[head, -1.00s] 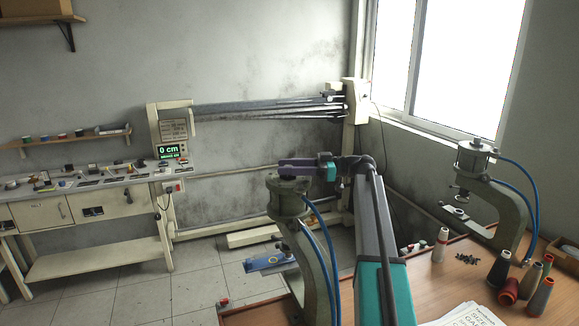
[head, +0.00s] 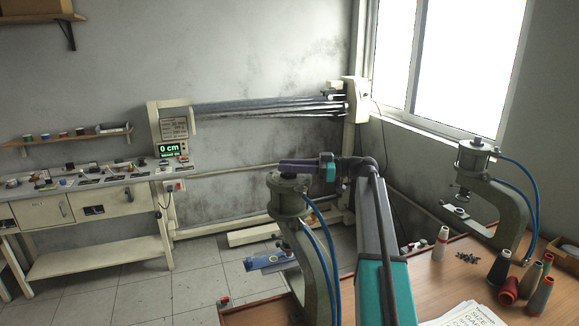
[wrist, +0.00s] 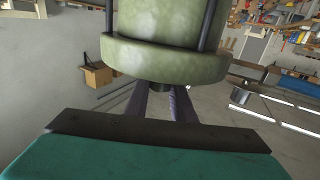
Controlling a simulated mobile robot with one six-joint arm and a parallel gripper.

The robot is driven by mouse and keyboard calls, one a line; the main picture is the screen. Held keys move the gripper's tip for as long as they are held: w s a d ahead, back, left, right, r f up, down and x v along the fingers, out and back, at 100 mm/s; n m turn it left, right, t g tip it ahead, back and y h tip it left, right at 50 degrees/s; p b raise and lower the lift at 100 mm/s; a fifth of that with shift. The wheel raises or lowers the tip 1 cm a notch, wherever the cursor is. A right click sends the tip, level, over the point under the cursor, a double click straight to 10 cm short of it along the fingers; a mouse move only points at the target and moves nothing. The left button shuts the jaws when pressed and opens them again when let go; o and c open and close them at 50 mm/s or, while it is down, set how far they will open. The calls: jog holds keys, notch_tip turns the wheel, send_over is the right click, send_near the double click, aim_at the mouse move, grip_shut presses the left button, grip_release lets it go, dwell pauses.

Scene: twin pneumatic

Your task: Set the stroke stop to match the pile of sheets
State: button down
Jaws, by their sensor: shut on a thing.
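The near green press (head: 287,203) stands at the front edge of the wooden table, with blue hoses. My gripper (head: 290,166) is at the top of its head, its purple fingers level and pointing left. In the wrist view the fingers (wrist: 162,100) are shut on a small dark knob (wrist: 161,87) at the end of the press's green cylinder (wrist: 165,60). The knob is mostly hidden by the fingers, and no stop scale can be read. A second green press (head: 478,160) stands at the back right. Printed papers (head: 465,315) lie at the front; I cannot tell a pile of sheets under either press.
Thread cones (head: 507,290) and small dark pieces (head: 467,258) are on the table (head: 415,280). A blue plate (head: 270,262) shows beside the near press.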

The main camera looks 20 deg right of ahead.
jog(key=shift+s+m+t, duration=0.15)
jog(key=shift+m+t, duration=0.15)
jog(key=shift+t, duration=0.2)
jog(key=shift+a+m+t+h+p, duration=0.1)
jog(key=shift+m+t+h+p, duration=0.65)
jog(key=shift+m+t+h, duration=2.25)
jog(key=shift+t+h, duration=0.3)
jog(key=shift+h, duration=0.2)
jog(key=c, duration=1.5)
grip_release()
jog(key=b+v, duration=0.4)
jog(key=v, duration=0.9)
jog(key=shift+s, duration=0.35)
